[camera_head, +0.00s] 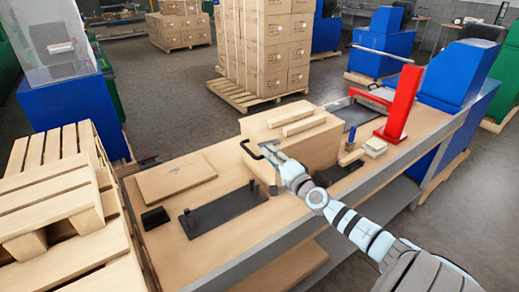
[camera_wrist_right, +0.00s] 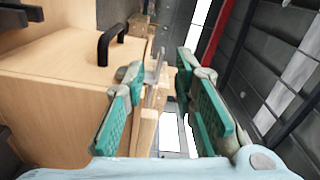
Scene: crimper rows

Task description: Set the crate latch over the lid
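The wooden crate (camera_head: 318,148) stands on the workbench with its lid (camera_head: 262,125) on top; the crate also shows in the right wrist view (camera_wrist_right: 55,90). A black handle (camera_wrist_right: 110,42) is fixed to it. My right gripper (camera_head: 277,160) is at the crate's near left side, close to the handle. In the right wrist view, its green-padded fingers (camera_wrist_right: 158,72) stand apart. A thin grey upright piece (camera_wrist_right: 157,65), perhaps the latch, shows between the fingertips; I cannot tell whether they touch it. The latch's angle is unclear. My left gripper is not in view.
A red press (camera_head: 402,100) stands at right. Pallets (camera_head: 60,190) are stacked left.

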